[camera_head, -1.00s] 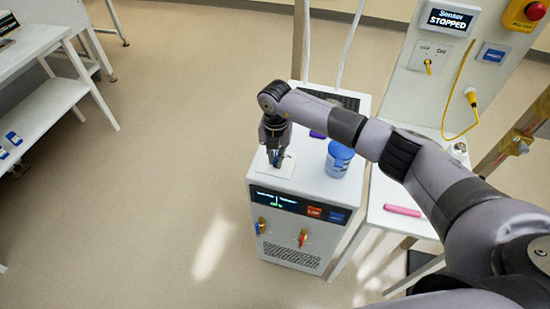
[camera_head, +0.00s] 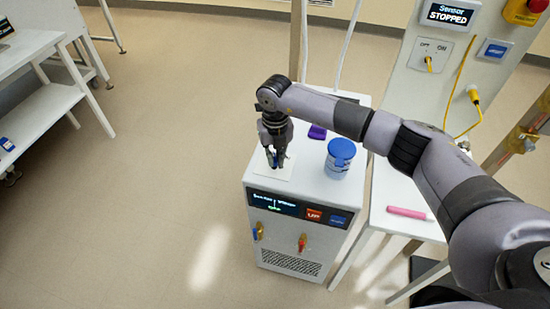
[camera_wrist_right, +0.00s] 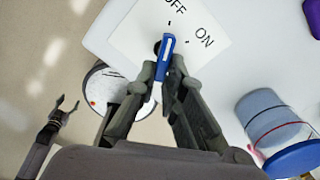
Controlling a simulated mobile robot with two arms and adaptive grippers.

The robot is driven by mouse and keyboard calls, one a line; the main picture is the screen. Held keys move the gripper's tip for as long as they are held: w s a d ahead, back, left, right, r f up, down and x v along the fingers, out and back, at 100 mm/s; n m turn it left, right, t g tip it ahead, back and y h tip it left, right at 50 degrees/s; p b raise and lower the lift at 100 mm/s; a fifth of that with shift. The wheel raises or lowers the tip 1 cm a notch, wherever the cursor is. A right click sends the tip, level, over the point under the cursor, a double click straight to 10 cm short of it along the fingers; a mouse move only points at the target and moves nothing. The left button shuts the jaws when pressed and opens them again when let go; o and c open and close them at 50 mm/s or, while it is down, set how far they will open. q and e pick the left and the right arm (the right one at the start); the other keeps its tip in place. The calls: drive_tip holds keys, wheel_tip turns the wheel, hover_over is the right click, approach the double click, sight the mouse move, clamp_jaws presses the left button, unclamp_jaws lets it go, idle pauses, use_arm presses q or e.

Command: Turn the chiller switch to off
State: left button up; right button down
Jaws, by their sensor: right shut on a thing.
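The chiller (camera_head: 290,258) is a white box with a dark display (camera_head: 272,203) on its front. A white switch plate (camera_head: 281,174) lies on its top; in the right wrist view the plate (camera_wrist_right: 130,38) reads OFF and ON. The switch handle (camera_wrist_right: 166,50) is blue with a white stripe, its tip close to the mark by OFF. My right gripper (camera_wrist_right: 164,85) is shut on the handle, with a finger on each side; the fingers hide its lower part. In the head view this gripper (camera_head: 277,162) points down at the plate. My left gripper (camera_wrist_right: 66,103) shows only in the right wrist view, fingers apart.
A blue-lidded jar (camera_head: 340,158) stands on the chiller top to the right of the switch, and a purple object (camera_head: 317,132) lies behind. A pink object (camera_head: 406,212) lies on the white table at right, below a panel with a STOPPED display (camera_head: 449,16).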

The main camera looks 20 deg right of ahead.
sight(275, 161)
drive_tip(key=c, duration=1.7)
unclamp_jaws()
drive_tip(key=shift+r, duration=0.1)
wheel_tip(275, 161, up, 12)
drive_tip(key=shift+f, duration=0.1)
